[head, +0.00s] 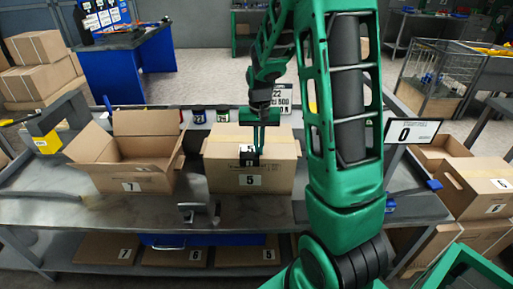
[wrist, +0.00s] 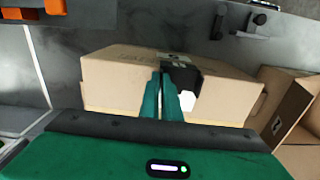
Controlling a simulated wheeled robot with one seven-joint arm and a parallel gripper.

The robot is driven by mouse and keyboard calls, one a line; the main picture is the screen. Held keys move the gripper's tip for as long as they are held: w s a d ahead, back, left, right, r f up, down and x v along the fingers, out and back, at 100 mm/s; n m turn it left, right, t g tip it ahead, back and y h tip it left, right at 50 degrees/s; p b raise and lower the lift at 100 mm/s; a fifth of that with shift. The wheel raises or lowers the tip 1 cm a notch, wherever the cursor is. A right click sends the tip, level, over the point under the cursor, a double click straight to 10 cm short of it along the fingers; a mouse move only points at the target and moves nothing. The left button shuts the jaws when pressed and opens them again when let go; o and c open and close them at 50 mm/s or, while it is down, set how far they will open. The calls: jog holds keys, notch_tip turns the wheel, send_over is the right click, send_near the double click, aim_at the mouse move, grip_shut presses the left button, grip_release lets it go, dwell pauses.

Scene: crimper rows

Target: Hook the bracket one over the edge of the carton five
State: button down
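The carton five (head: 222,178) is a closed brown box with a "5" label on its front, standing on the grey bench. The black bracket one (head: 248,161) shows at its top front edge, near the middle. It also shows in the wrist view (wrist: 185,76), against the carton (wrist: 115,80). My gripper (head: 262,150) points down over the carton, its green fingers (wrist: 163,75) close together at the bracket's end. They look shut on it. Whether the bracket is hooked over the edge or only held against it, I cannot tell; the contact is partly hidden.
An open carton (head: 130,178) labelled 7 stands left of carton five. A small grey metal piece (head: 193,211) lies on the bench (head: 130,215) in front.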

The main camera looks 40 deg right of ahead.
jog(key=c, duration=1.9)
grip_release()
notch_tip(320, 180, up, 11)
jog(key=shift+w+f, duration=0.1)
jog(key=shift+f, duration=0.05)
